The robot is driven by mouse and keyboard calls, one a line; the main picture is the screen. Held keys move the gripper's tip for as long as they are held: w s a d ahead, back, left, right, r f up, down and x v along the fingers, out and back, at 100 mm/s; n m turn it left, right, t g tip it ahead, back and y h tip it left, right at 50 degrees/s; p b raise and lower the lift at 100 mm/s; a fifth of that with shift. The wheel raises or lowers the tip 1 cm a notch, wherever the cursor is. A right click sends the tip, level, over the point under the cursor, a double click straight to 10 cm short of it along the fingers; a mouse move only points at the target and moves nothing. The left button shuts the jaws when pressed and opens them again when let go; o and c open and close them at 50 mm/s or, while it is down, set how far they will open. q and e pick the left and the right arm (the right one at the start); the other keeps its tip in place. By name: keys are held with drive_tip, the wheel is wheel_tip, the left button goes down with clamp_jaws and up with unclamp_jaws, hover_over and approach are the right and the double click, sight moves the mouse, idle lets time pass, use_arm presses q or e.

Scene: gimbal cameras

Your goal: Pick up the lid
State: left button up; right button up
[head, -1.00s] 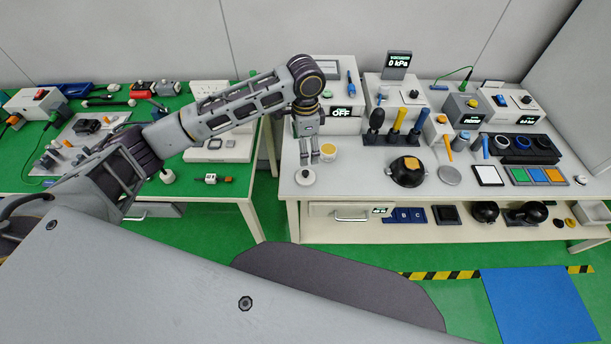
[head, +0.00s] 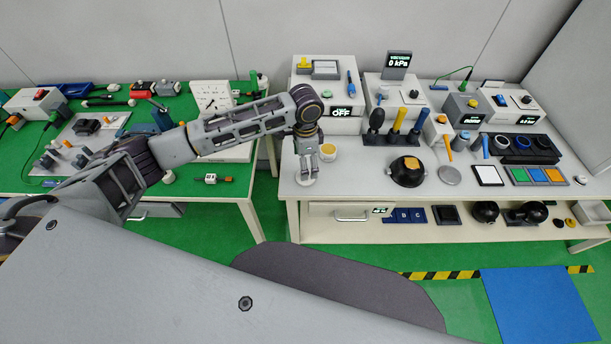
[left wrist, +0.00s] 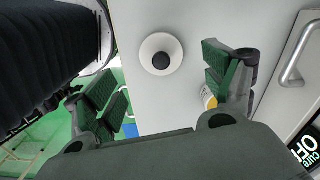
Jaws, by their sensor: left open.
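The lid is a round white disc with a dark knob on top; it lies on the white table near its front left corner. In the left wrist view the lid (left wrist: 148,47) is clear between and beyond the two fingertips, untouched. In the head view my left gripper (head: 308,174) reaches down over it and mostly hides it. In the left wrist view the left gripper (left wrist: 165,78) has its fingers spread wide with nothing between them. My right gripper is not in view.
A small jar with a yellowish top (head: 327,151) stands close beside the left gripper. A black round pot (head: 406,173) is further right on the table. A white box reading OFF (head: 327,95) stands behind. The table's front edge is close to the lid.

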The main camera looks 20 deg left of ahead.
use_arm(q)
drive_tip(key=shift+f, duration=0.65)
drive_tip(key=shift+w+d+f, duration=0.15)
drive_tip(key=shift+f, duration=2.45)
drive_tip(key=c, duration=0.8)
